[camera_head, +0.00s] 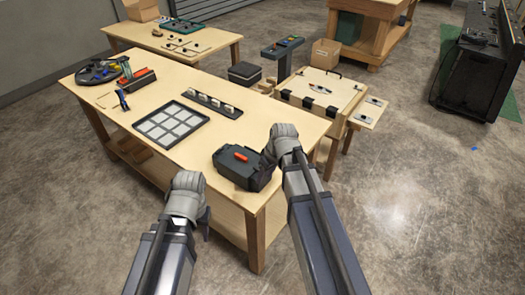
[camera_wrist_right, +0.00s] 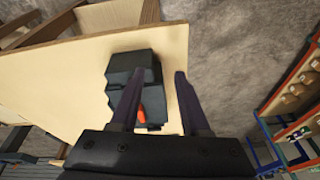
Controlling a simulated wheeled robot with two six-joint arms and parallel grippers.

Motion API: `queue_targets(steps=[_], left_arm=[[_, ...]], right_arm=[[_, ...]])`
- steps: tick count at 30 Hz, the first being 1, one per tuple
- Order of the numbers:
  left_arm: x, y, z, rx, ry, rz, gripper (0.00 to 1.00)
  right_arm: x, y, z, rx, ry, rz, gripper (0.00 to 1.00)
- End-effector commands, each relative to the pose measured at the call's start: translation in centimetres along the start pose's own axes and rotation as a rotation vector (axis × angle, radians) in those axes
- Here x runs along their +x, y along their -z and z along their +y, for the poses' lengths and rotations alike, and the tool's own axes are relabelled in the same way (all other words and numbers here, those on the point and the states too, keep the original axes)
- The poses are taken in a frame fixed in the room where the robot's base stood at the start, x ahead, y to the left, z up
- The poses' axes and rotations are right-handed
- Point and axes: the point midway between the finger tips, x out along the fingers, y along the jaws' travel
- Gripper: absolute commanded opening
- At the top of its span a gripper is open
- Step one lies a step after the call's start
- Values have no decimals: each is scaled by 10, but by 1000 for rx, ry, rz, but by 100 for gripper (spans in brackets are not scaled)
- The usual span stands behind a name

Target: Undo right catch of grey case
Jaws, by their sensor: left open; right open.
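The grey case (camera_head: 238,176) is dark and boxy, with an orange-red piece (camera_head: 240,157) on top. It rests near the front right corner of the wooden table. It also shows in the right wrist view (camera_wrist_right: 128,68), with the orange part (camera_wrist_right: 142,114) partly hidden by a finger. My right gripper (camera_wrist_right: 160,76) is open, with one finger over the case and the other beside it. In the head view its fingers are mostly hidden at the case's right side. I cannot make out the right catch or any contact. My left gripper (camera_head: 206,220) is open and empty, off the table's front edge.
The table (camera_head: 185,85) also holds a framed grid panel (camera_head: 170,127), a dark strip with pale pieces (camera_head: 212,104) and a round dark tray (camera_head: 97,72). A wooden box-like unit (camera_head: 325,90) stands behind the right end.

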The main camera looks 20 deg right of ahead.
Motion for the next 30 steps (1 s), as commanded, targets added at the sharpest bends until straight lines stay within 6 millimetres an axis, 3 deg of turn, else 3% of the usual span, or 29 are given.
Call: queue_targets(steps=[1, 3, 8, 20, 30], left_arm=[[-11, -1, -1, 0, 0, 0, 46], [-14, -1, -1, 0, 0, 0, 46], [-17, -1, -2, -1, 0, 0, 46], [-8, 0, -1, -1, 0, 0, 46], [30, 2, 3, -2, 0, 0, 46]], right_arm=[[-11, 17, 18, -48, 6, 34, 46], [-14, 28, 32, -117, 10, 71, 46], [-19, 40, 48, -203, 10, 120, 46], [-10, 41, 49, -221, 9, 128, 46], [31, 45, 48, -220, 9, 127, 46]])
